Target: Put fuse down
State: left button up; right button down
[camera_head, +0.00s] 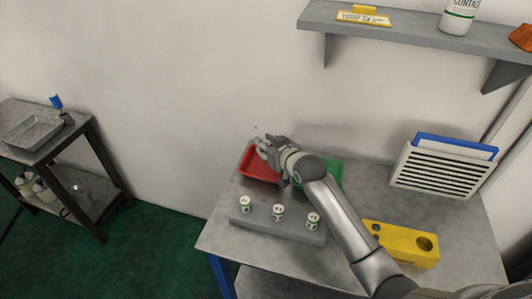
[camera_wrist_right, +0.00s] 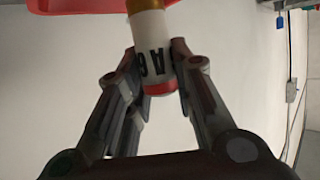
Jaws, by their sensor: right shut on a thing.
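My right gripper (camera_head: 264,143) is over the red tray (camera_head: 258,176) on the table, near its back edge. In the right wrist view my right gripper (camera_wrist_right: 158,85) is shut on a fuse (camera_wrist_right: 152,50), a white cylinder with black lettering, a red band and a brass-coloured end. In that view the brass end points toward the red tray (camera_wrist_right: 75,5) at the top edge. In the head view the held fuse is too small to make out clearly. My left gripper is in neither view.
A grey block (camera_head: 265,226) with several white cylinders stands in front of the trays. A green tray (camera_head: 331,174) is partly hidden behind my right arm. A yellow block with holes (camera_head: 401,243) and a white louvred box (camera_head: 440,172) stand on the right. A shelf (camera_head: 405,34) hangs above.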

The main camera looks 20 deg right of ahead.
jog(key=shift+w+f, duration=0.35)
jog(key=shift+f, duration=0.05)
jog(key=shift+w+d+f, duration=0.1)
jog(key=shift+w+f, duration=0.05)
jog(key=shift+f, duration=1.55)
jog(key=shift+f, duration=0.2)
jog(key=c, duration=1.2)
grip_release()
jog(key=shift+c, duration=0.2)
jog(key=shift+r, duration=0.1)
jog(key=shift+r, duration=0.15)
jog(key=shift+v, duration=3.75)
